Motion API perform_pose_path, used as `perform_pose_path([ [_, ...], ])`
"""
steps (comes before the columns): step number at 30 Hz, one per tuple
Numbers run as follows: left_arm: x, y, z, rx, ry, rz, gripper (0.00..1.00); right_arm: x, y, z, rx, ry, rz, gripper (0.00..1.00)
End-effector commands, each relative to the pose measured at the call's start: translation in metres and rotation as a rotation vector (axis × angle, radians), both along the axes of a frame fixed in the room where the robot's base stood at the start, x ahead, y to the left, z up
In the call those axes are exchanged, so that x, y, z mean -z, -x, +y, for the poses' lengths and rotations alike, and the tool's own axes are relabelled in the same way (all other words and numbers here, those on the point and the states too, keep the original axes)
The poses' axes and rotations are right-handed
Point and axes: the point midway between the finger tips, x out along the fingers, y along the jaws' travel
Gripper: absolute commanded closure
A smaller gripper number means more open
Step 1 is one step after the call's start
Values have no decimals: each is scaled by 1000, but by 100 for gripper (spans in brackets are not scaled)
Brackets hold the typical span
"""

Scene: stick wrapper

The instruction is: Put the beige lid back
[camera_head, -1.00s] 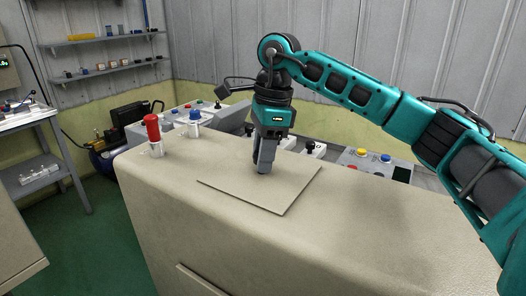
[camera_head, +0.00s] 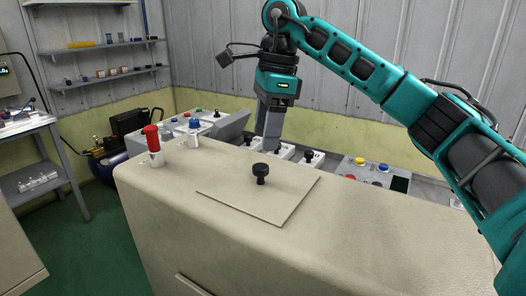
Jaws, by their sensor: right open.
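The beige lid (camera_head: 250,202) is a flat square plate with a black knob (camera_head: 261,173) near its middle. It lies flat on top of the beige machine cabinet (camera_head: 370,212), and any opening beneath it is hidden. My right gripper (camera_head: 271,145) hangs fingers down above and behind the knob, clear of it and holding nothing. Its fingers look close together from this side. My left gripper is not in view.
A red-capped part (camera_head: 152,140) and a blue-capped part (camera_head: 194,133) stand toward the cabinet's left end. Behind it are control panels with buttons and black knobs (camera_head: 312,157). Shelves (camera_head: 104,77) hang on the wall at left. The cabinet top right of the lid is clear.

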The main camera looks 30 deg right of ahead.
Motion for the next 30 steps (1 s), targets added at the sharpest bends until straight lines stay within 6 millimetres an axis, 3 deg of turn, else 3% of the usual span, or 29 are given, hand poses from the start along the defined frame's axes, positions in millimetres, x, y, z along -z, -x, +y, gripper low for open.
perform_pose_path([
  [3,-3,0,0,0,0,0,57,-26,0,-3,1,-1,-2,40],
  [9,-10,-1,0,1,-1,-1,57,-52,2,-7,0,0,-1,40],
  [30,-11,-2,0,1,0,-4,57,-55,2,-8,0,0,1,40],
])
